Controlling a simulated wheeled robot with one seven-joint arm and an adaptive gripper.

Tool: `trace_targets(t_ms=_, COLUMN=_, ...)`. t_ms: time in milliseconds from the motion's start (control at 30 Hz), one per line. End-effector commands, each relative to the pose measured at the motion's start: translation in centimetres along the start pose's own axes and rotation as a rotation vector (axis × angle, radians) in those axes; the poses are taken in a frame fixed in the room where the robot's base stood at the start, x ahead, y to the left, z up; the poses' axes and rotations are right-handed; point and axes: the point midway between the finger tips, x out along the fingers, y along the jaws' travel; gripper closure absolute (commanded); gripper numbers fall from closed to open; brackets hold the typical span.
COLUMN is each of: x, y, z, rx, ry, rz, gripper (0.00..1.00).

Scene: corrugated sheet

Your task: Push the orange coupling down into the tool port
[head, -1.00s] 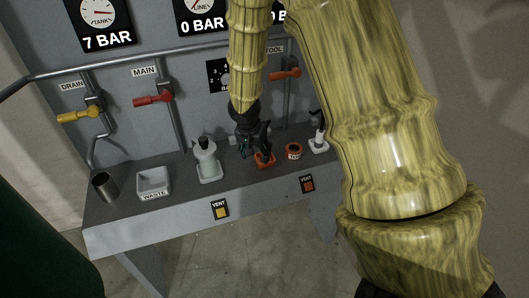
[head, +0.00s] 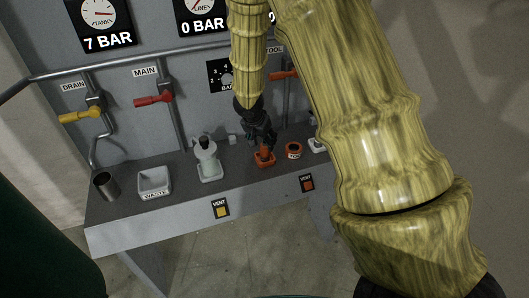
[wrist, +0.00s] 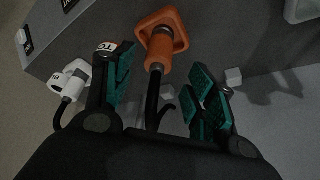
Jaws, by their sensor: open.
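The orange coupling (wrist: 158,50) stands in a square orange holder (wrist: 178,21), with a black hose coming from its end toward my wrist. In the head view the orange coupling (head: 264,152) is on the bench, partly behind my fingers. My gripper (wrist: 163,85) is open, its teal-padded fingers on either side of the coupling and hose, with visible gaps. In the head view my gripper (head: 263,138) is just above the coupling. The round orange tool port (head: 293,150) is just right of the coupling. In the wrist view its label (wrist: 105,46) is partly hidden by my left finger.
A white coupling (wrist: 72,78) with a black hose stands beyond the port. A pale bottle on a tray (head: 207,160), a waste tray (head: 154,181) and a metal cup (head: 104,186) stand to the left. Wall valves and pipes rise behind the bench.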

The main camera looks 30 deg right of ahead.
Motion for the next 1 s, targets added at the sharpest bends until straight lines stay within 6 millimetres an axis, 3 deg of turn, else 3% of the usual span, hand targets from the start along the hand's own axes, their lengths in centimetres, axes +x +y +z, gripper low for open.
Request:
trace_targets(t_ms=600, x=4.8, y=0.2, z=0.1, rx=-0.001, ry=0.000, rz=0.000, gripper=0.44)
trace_targets(t_ms=933, x=5.2, y=0.2, z=0.1, rx=0.000, ry=-0.001, rz=0.000, gripper=0.44)
trace_targets(t_ms=1000, x=5.2, y=0.2, z=0.1, rx=0.000, ry=-0.001, rz=0.000, gripper=0.55)
